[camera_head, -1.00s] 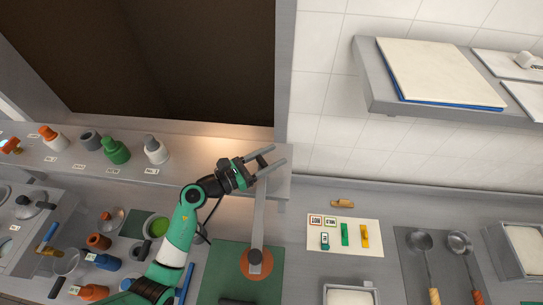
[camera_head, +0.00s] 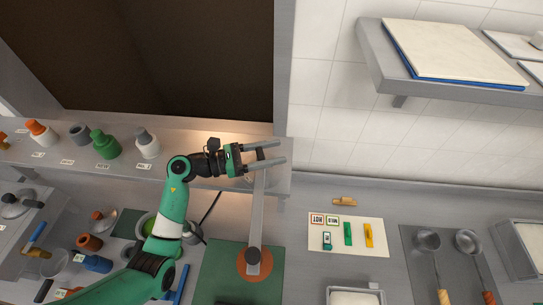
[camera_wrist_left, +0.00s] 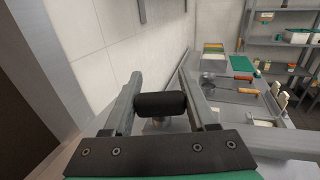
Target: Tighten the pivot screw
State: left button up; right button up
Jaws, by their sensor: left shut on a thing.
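My left gripper (camera_head: 266,158) is at the upper end of a long grey bar (camera_head: 258,212), by the edge of the dark opening. Its two fingers are shut on a black cylindrical knob (camera_wrist_left: 160,103), which lies crosswise between them in the left wrist view. A pale stub shows just below the knob. I take the knob to be the handle of the pivot screw; its thread is hidden. The bar runs down to an orange disc (camera_head: 243,265) with a dark knob (camera_head: 253,256) on it. My right gripper is not in view.
A ledge (camera_head: 190,133) with several bottles runs along the opening at left. A white card (camera_head: 345,247) with coloured pieces lies right of the bar. Two ladles (camera_head: 428,240) lie farther right. A shelf (camera_head: 372,60) juts from the tiled wall above.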

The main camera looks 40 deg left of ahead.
pick_arm(q)
jog(key=shift+s+d+f+m+g+h+b, duration=0.1)
jog(key=shift+f+m+g+h+b, duration=0.1)
jog(key=shift+m+g+h+b, duration=0.75)
jog(key=shift+s+d+r+h+b, duration=0.1)
jog(key=shift+r+h+b, duration=0.05)
jog(key=shift+h+b, duration=0.4)
jog(key=o, duration=1.4)
jog(key=shift+c, duration=0.2)
